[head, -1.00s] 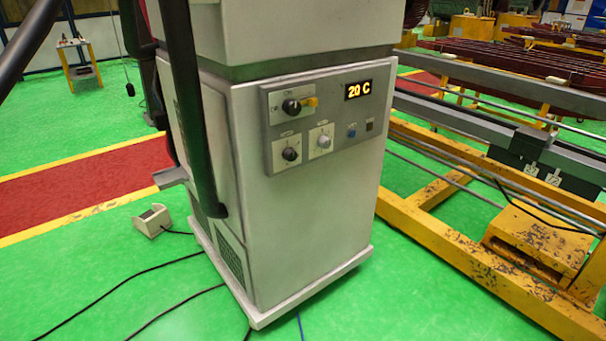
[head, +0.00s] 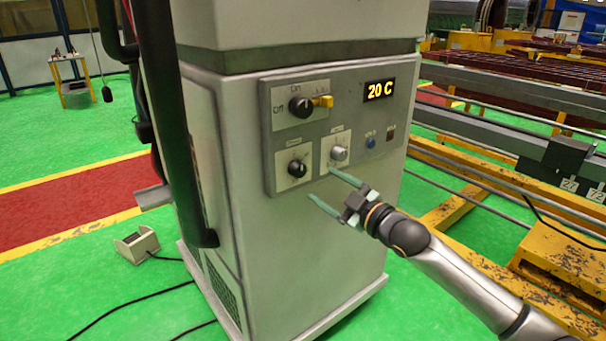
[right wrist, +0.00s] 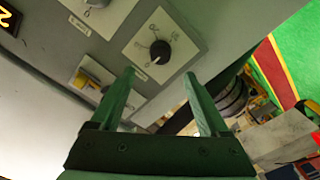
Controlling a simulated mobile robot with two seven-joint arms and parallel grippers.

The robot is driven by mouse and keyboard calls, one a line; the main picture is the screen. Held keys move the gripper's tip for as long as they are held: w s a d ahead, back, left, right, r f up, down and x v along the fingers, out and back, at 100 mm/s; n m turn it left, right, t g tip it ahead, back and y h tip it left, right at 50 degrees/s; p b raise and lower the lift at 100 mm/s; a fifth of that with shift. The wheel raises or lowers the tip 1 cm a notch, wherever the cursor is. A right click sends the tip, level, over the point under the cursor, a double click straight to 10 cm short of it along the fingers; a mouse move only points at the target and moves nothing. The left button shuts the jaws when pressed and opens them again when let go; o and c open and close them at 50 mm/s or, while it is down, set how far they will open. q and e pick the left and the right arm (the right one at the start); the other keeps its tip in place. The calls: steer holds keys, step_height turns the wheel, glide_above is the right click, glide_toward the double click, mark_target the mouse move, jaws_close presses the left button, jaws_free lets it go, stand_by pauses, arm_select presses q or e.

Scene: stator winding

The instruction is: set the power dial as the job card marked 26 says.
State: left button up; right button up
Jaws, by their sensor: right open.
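The control panel (head: 338,125) on the pale cabinet holds a black dial (head: 297,168) at lower left and a grey dial (head: 338,153) beside it. Their small labels are too blurred to read, so I cannot tell which is the power dial. The black dial also shows in the right wrist view (right wrist: 160,52), on its white plate beyond the fingers. My right gripper (head: 321,183) is open and empty, its two green fingers pointing at the panel, just below and right of the black dial. No job card can be made out. My left gripper is out of view.
A black switch with a yellow part (head: 323,101) sits above the dials. The lit display (head: 380,90) reads 20 C. A blue button (head: 371,142) is at right. A foot pedal (head: 138,245) stands on the green floor. A yellow frame (head: 460,205) is right of the cabinet.

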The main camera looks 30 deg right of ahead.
mark_target(301, 171)
steer(key=shift+w+a, duration=0.2)
steer(key=shift+w, duration=2.1)
steer(key=shift+w+a, duration=0.15)
steer(key=shift+w, duration=2.15)
jaws_close()
